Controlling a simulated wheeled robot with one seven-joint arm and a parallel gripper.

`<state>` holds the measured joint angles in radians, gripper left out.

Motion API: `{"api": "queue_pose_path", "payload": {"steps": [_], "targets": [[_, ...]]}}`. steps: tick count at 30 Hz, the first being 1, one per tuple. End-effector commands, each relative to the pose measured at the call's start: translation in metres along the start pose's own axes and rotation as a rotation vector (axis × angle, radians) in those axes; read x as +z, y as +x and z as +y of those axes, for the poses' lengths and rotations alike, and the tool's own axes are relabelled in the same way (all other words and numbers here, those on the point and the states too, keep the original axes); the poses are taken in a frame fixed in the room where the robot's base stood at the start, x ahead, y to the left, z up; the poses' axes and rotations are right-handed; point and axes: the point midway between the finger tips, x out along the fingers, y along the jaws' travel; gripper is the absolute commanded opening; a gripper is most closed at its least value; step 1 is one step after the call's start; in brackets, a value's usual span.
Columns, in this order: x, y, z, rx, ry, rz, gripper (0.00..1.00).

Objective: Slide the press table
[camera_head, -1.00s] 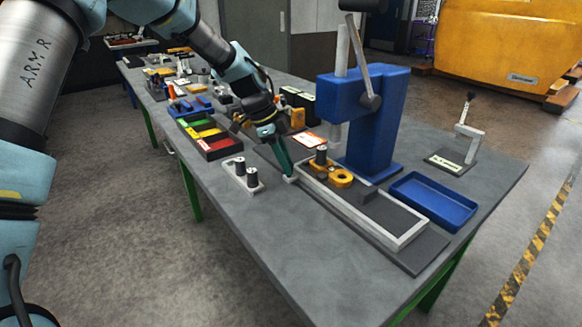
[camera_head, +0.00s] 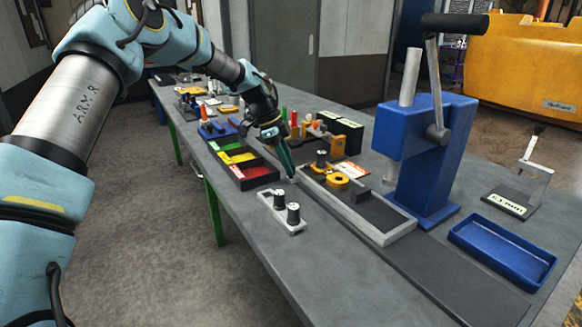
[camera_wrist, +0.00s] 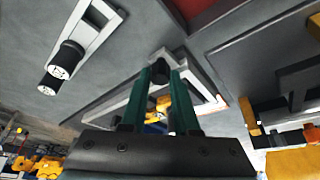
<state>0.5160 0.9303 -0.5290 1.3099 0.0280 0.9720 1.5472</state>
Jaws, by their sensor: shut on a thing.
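The press table (camera_head: 372,228) is a long pale-framed tray with a dark bed, lying on a dark rail (camera_head: 460,285) in front of the blue press (camera_head: 415,140). My gripper (camera_head: 291,178) points down at the table's far-left end, shut on a small handle there. In the wrist view, the two green fingers (camera_wrist: 165,78) close around a small dark-topped piece, with the table's pale frame (camera_wrist: 215,104) behind. The fingers partly hide the grip.
A pale holder (camera_head: 272,205) with two dark cylinders stands left of the table. Red, yellow and green bins (camera_head: 240,160) lie farther back. A blue tray (camera_head: 500,250) and a small gauge stand (camera_head: 520,190) are at right. The rail's near-right stretch is bare.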

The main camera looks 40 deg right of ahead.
Motion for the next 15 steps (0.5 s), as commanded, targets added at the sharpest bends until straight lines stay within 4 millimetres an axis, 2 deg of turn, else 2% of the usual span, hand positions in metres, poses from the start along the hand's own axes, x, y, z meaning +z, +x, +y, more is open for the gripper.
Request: {"api": "queue_pose_path", "payload": {"steps": [12,13,15], "targets": [[0.0036,-0.0029,-0.0042,-0.011,-0.002,-0.003,0.00],[0.0038,-0.0030,-0.0044,-0.011,-0.002,-0.003,0.30],[0.0038,-0.0032,-0.0046,-0.012,-0.002,-0.003,0.38]]}}
